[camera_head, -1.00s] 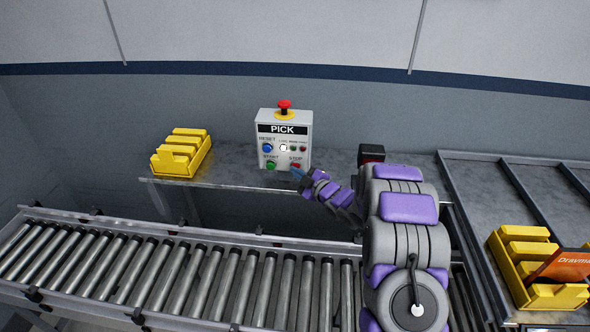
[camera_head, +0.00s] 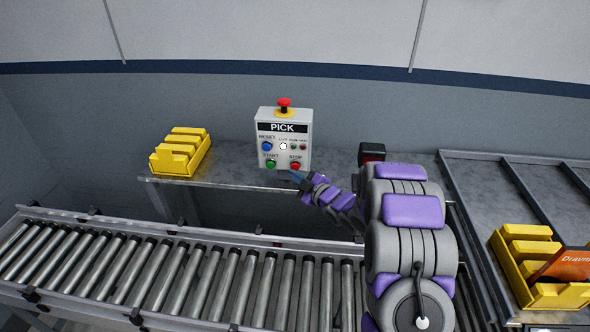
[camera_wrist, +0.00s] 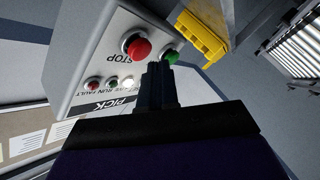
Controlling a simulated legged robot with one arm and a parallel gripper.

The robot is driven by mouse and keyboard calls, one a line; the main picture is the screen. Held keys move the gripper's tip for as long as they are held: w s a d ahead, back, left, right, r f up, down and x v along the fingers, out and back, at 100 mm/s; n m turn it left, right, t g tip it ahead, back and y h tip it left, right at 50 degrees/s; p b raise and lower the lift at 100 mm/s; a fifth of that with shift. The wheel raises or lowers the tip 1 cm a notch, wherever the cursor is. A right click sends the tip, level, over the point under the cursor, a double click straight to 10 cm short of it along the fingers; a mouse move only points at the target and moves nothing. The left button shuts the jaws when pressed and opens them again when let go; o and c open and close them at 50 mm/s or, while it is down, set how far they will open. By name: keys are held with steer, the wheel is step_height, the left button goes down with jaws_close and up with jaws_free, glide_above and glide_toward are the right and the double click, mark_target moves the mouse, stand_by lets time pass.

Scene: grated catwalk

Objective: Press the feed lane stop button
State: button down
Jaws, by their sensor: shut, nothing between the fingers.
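The control box (camera_head: 297,128) labelled PICK stands on the shelf against the wall. Its red STOP button (camera_head: 295,166) is at the lower right of the panel, and the green START button (camera_head: 271,163) is at the lower left. My gripper (camera_head: 297,176) is shut and empty, just below and in front of the STOP button in the head view. In the wrist view the panel appears rotated, with the red STOP button (camera_wrist: 136,46) just beyond and left of my gripper's tips (camera_wrist: 159,68). The green button (camera_wrist: 171,56) is partly hidden by the fingers. Contact with the STOP button is not visible.
The box also has a blue RESET button (camera_head: 267,146) and a red mushroom button (camera_head: 284,102) on top. A yellow bin (camera_head: 180,152) stands left on the shelf (camera_head: 232,178). A roller conveyor (camera_head: 180,275) runs in front. Another yellow bin (camera_head: 511,262) sits right.

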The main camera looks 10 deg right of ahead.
steer(key=shift+s, duration=0.1)
steer(key=s, duration=0.1)
steer(key=s+a+b, duration=0.1)
steer(key=s, duration=0.1)
steer(key=s+b, duration=0.1)
steer(key=shift+s+a, duration=0.3)
steer(key=shift+d+r, duration=0.1)
stand_by(0.8)
